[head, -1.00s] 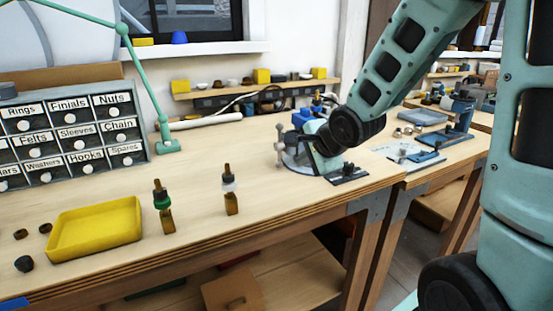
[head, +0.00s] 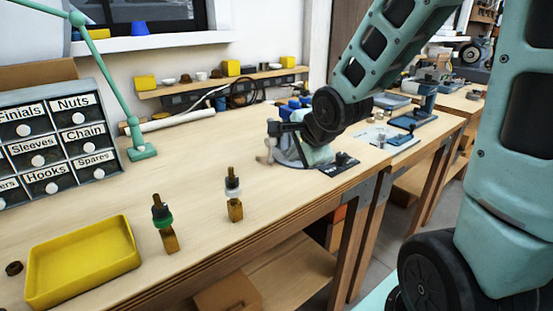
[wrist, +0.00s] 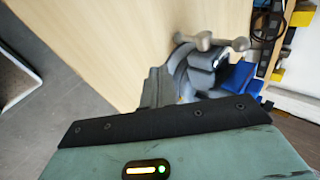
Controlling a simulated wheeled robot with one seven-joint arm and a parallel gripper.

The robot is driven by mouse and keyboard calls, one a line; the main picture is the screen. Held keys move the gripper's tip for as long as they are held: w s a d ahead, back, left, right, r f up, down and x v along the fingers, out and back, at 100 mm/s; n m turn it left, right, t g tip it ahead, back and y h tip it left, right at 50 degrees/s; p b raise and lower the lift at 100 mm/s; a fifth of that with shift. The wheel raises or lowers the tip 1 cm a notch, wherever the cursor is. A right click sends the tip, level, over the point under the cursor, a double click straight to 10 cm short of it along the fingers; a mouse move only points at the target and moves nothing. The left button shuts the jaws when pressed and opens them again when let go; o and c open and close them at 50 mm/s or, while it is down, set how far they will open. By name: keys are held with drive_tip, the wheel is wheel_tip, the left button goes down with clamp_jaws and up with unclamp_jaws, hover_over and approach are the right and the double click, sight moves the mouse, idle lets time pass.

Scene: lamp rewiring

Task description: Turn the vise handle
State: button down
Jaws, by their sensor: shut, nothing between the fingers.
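The grey vise (head: 290,158) stands on the workbench near its right front corner, partly hidden by my wrist. Its handle (head: 266,154) sticks out on the left side, with pale knobs. In the wrist view the vise (wrist: 195,72) lies just beyond the dark gripper edge, and the handle bar (wrist: 222,44) crosses at its far end with a round knob at each side. My gripper (head: 280,128) is shut and empty, close above the vise and handle. Contact with the handle cannot be made out.
A labelled drawer cabinet (head: 55,140) and a green lamp arm (head: 110,85) are behind. The bench between the bottles and vise is clear.

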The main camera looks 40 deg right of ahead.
sight(271, 142)
drive_tip(key=b+x, duration=0.1)
drive_tip(key=x, duration=0.6)
drive_tip(key=shift+w+f, duration=0.2)
drive_tip(key=shift+f, duration=0.05)
drive_tip(key=w, duration=0.3)
drive_tip(key=shift+w+d+f+p, duration=0.1)
drive_tip(key=shift+d+f+p, duration=0.25)
drive_tip(key=shift+w+d+f, duration=0.15)
drive_tip(key=shift+w, duration=0.4)
drive_tip(key=shift+w+f, duration=0.1)
